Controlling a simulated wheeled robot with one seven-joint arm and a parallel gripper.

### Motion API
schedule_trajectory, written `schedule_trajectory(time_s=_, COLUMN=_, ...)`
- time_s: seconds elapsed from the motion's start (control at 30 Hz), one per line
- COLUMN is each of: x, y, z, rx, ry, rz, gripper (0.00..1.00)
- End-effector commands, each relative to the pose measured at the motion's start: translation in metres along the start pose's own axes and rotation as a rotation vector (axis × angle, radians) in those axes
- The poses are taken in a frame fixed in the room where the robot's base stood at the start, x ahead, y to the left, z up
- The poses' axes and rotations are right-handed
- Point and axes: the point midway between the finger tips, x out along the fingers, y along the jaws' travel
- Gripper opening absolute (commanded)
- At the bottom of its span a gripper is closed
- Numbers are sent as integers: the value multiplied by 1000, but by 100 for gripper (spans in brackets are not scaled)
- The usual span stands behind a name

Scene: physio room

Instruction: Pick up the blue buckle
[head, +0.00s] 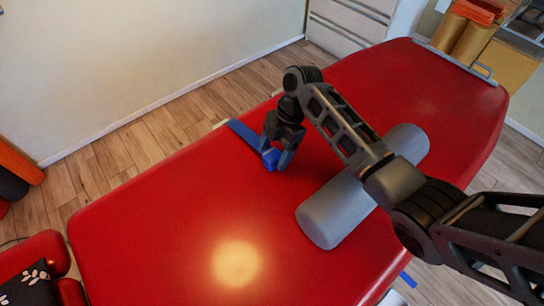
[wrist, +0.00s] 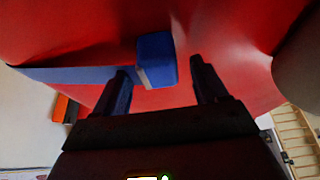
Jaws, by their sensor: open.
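The blue buckle (head: 270,160) lies on the red padded table at the end of a blue strap (head: 243,132). In the wrist view the buckle (wrist: 155,58) is a blue block with a pale edge, and the strap (wrist: 70,75) runs off to the left. My gripper (head: 276,158) is over the buckle, pointing down. In the wrist view the fingers of my gripper (wrist: 161,72) are apart, with the buckle showing between and just beyond their tips. I cannot tell whether either finger touches it. The fingers partly hide the buckle in the head view.
The red table (head: 170,230) is mostly bare. A grey roller (head: 325,218) lies on it beneath my arm, right of the buckle. A small blue strap end (head: 408,279) shows at the table's near right edge. A wall (head: 130,60) stands behind a strip of wood floor.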

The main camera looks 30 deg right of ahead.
Motion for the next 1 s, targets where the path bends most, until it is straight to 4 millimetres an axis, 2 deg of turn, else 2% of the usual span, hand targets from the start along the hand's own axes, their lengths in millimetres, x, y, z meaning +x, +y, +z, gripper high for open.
schedule_trajectory(time_s=0.13, x=14, y=0, z=0, rx=0, ry=-1, rz=1, gripper=72)
schedule_trajectory(time_s=0.4, x=16, y=0, z=0, rx=0, ry=-1, rz=2, gripper=71)
schedule_trajectory(time_s=1.0, x=16, y=0, z=0, rx=0, ry=-1, rz=2, gripper=14)
